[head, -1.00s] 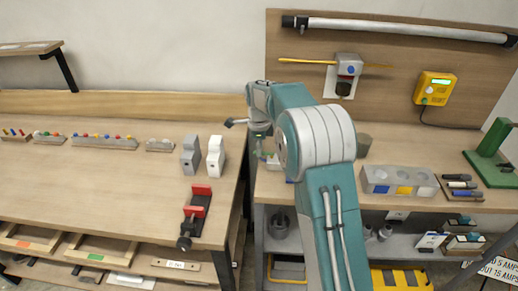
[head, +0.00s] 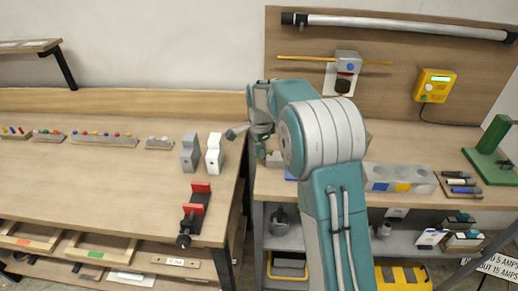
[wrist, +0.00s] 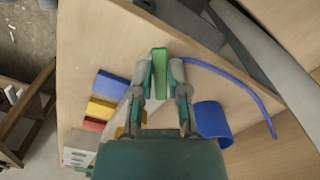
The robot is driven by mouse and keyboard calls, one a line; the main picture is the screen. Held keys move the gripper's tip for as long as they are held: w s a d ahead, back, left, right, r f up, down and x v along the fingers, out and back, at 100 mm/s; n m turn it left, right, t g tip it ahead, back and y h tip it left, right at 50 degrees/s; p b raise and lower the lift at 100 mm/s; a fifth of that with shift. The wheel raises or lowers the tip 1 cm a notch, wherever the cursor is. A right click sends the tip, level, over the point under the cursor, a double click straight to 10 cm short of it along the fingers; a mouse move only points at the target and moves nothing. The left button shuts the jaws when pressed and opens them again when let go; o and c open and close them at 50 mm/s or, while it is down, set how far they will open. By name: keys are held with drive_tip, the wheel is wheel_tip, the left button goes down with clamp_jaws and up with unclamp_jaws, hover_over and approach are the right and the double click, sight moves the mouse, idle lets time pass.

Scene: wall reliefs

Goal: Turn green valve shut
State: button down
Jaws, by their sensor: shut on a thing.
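In the wrist view, the green valve handle (wrist: 159,72) is a narrow upright green bar. My gripper (wrist: 160,80) is shut on it, with one grey finger on each side. The valve's body and pipe are hidden or cannot be made out. In the head view, my arm reaches over the gap between the two benches, and my gripper (head: 262,145) is small and mostly hidden by the arm. The green handle cannot be made out clearly there.
In the wrist view, a curved blue pipe (wrist: 238,80) and a blue cylinder (wrist: 212,120) lie to the right; blue (wrist: 110,84) and yellow (wrist: 100,109) pieces lie left. In the head view, a red-jawed vise (head: 196,208) and grey block (head: 190,153) stand on the left bench.

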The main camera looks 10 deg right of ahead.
drive_tip(key=n, duration=0.2)
drive_tip(key=s+n, duration=0.1)
drive_tip(key=n, duration=0.1)
drive_tip(key=d+n, duration=0.1)
drive_tip(key=shift+s+n, duration=0.4)
drive_tip(key=n, duration=0.1)
drive_tip(key=d+n, duration=0.1)
drive_tip(key=n, duration=0.1)
drive_tip(key=s+n, duration=0.1)
drive_tip(key=n, duration=0.1)
drive_tip(key=shift+d, duration=0.25)
drive_tip(key=shift+n, duration=0.4)
drive_tip(key=c, duration=0.6)
unclamp_jaws()
drive_tip(key=shift+f, duration=0.1)
drive_tip(key=shift+c, duration=0.2)
wheel_tip(320, 180, up, 12)
